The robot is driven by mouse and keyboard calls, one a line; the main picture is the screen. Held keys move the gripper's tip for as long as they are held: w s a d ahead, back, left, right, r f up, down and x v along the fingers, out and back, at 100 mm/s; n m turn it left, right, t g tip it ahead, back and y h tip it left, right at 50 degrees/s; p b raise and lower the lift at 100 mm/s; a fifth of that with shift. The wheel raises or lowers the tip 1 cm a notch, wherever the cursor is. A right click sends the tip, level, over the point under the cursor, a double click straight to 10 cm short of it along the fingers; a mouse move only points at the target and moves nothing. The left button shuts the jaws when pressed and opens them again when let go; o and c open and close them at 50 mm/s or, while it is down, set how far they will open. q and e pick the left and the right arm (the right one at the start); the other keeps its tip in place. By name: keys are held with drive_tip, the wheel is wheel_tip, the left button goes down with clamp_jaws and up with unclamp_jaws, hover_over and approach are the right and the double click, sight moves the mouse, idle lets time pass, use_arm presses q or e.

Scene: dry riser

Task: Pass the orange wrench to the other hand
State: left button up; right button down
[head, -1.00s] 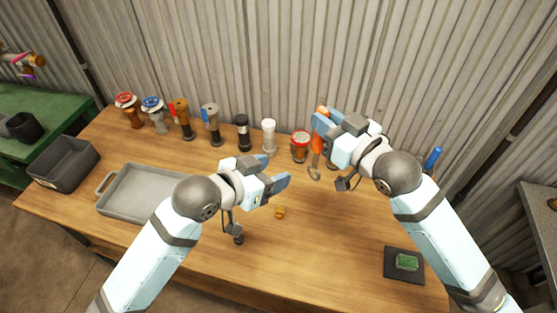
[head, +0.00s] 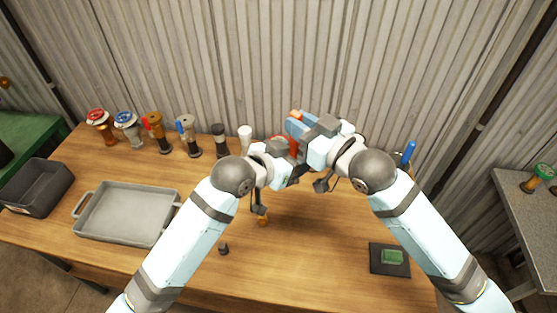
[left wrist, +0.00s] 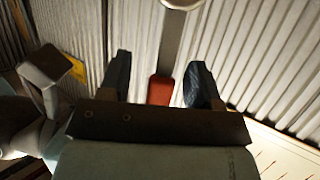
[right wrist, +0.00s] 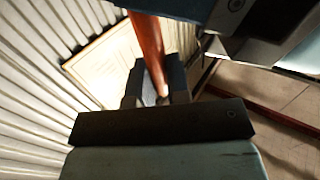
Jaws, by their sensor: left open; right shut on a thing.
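The orange wrench (head: 293,146) is held up off the bench by my right gripper (head: 298,126), which is shut on its orange handle. The handle (right wrist: 147,42) also shows between the fingers in the right wrist view. My left gripper (head: 289,168) is close beside and below the right one. In the left wrist view its two fingers (left wrist: 160,82) are open, with the lower orange part of the wrench (left wrist: 160,90) and its grey shaft showing between them. Contact with the left fingers cannot be told. The arms hide much of the wrench in the head view.
Several valves and nozzles stand along the back of the wooden bench (head: 290,270). A grey tray (head: 125,213) and dark bin (head: 38,188) are at left. A green block (head: 392,257) on a black pad is at right. The front middle is mostly clear.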

use_arm(q)
drive_tip(key=shift+w+d+f, duration=0.25)
drive_tip(key=shift+w+d, duration=0.1)
drive_tip(key=shift+d, duration=0.1)
drive_tip(key=shift+s, duration=0.1)
clamp_jaws()
use_arm(e)
drive_tip(key=c, duration=1)
unclamp_jaws()
